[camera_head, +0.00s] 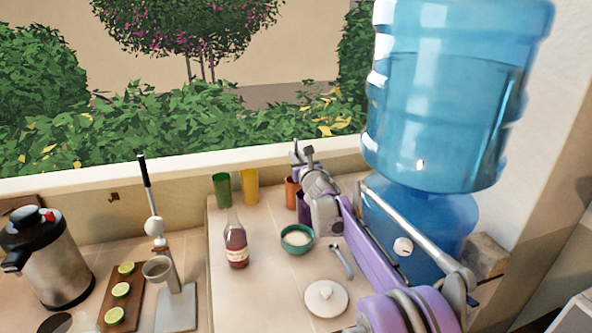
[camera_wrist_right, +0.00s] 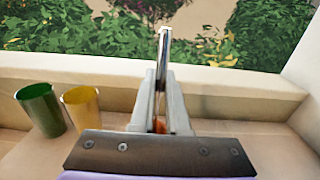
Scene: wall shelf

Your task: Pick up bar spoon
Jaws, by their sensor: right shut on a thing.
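My right gripper (camera_head: 302,152) is raised over the back of the counter, near the window ledge. It is shut on a thin, upright, metal-looking piece, which I take to be the bar spoon (camera_wrist_right: 163,52); it stands up between the fingers in the right wrist view. Its lower part is hidden by the fingers and mount. The gripper also shows in that view (camera_wrist_right: 160,82). A separate small spoon (camera_head: 341,260) lies on the counter beside the green bowl. My left gripper is not in view.
Green (camera_head: 222,190), yellow (camera_head: 250,186), orange (camera_head: 291,193) and purple (camera_head: 303,207) cups stand near the ledge. A large water dispenser (camera_head: 440,110) stands right.

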